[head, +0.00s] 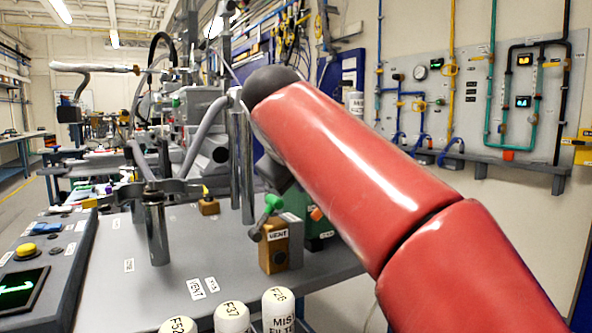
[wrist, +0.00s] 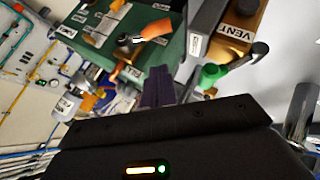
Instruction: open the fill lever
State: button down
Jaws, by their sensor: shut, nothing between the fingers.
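A brass block marked VENT (wrist: 238,30) with a green-knobbed lever (wrist: 212,75) stands to the right of the green box. My gripper (wrist: 158,75) is shut and empty, its dark fingers pointing toward the green box, apart from the orange handle.
The VENT block (head: 278,246) stands on the grey bench (head: 225,250), close to the green box. Metal posts (head: 243,165) rise just behind it. Several white labelled cylinders (head: 278,308) stand at the front. A pipe panel (head: 480,90) hangs on the right wall.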

jog(key=f, duration=0.1)
jog(key=d+f, duration=0.1)
jog(key=d+f+b, duration=0.1)
jog(key=shift+w+d, duration=0.2)
jog(key=shift+w, duration=0.05)
jog(key=shift+f+t+b, duration=0.15)
jog(key=shift+t+b, duration=0.15)
jog(key=shift+b, duration=0.1)
